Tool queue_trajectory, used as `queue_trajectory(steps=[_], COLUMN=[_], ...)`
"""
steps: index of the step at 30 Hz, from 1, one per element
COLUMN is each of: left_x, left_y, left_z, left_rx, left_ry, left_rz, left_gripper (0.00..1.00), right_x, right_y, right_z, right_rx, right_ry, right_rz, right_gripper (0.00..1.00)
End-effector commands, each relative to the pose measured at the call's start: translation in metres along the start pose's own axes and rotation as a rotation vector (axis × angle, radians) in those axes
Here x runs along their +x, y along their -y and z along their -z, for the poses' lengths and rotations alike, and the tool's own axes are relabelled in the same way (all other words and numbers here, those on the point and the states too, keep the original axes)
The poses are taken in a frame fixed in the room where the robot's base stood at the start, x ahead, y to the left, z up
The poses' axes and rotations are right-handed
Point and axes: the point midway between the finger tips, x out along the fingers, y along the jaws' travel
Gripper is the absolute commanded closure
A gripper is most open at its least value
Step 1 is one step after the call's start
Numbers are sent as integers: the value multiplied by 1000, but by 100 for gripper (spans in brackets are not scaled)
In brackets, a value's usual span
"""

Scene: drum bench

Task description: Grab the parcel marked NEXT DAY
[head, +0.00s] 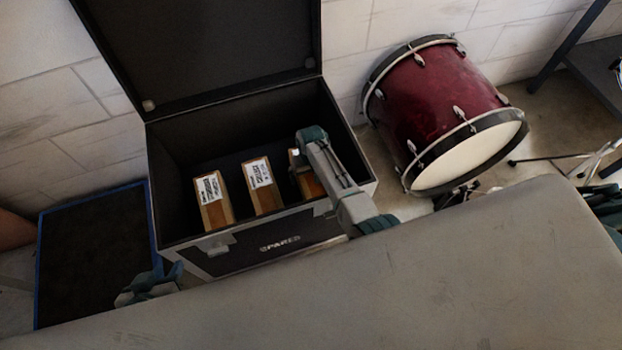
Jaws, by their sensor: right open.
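Three brown parcels with white labels stand in an open black case (155,200): a left parcel (215,214), a middle parcel (266,203) and a right parcel (311,187). The label print is too small to read, so I cannot tell which is marked NEXT DAY. My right gripper (308,140) is open, over the case at the right parcel, and partly covers it. I cannot tell whether they touch. My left gripper (170,272) is low at the case's front left corner, outside it, partly hidden by the grey surface. Its jaws cannot be made out.
The case lid (205,50) stands open at the back. A red drum (435,110) lies to the right of the case. A blue-edged dark panel (90,250) is at the left. A wide grey surface (420,280) fills the foreground and is bare.

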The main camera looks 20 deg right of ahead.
Motion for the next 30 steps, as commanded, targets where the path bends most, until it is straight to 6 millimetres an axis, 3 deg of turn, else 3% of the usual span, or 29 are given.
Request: queue_trajectory(steps=[2, 13, 23, 30], left_x=[0, 0, -3, -16], left_y=[0, 0, 0, 7], left_z=[0, 0, 1, 6], left_rx=[0, 1, 5, 45], left_ry=[1, 2, 15, 127], left_rz=[0, 0, 4, 38], left_gripper=[67, 67, 67, 67], right_x=[0, 0, -10, -51], right_y=[0, 0, 0, 0], right_z=[0, 0, 2, 2], right_rx=[0, 0, 0, 1], right_ry=[0, 0, -3, -5], right_rz=[0, 0, 0, 0], right_gripper=[2, 73, 73, 73])
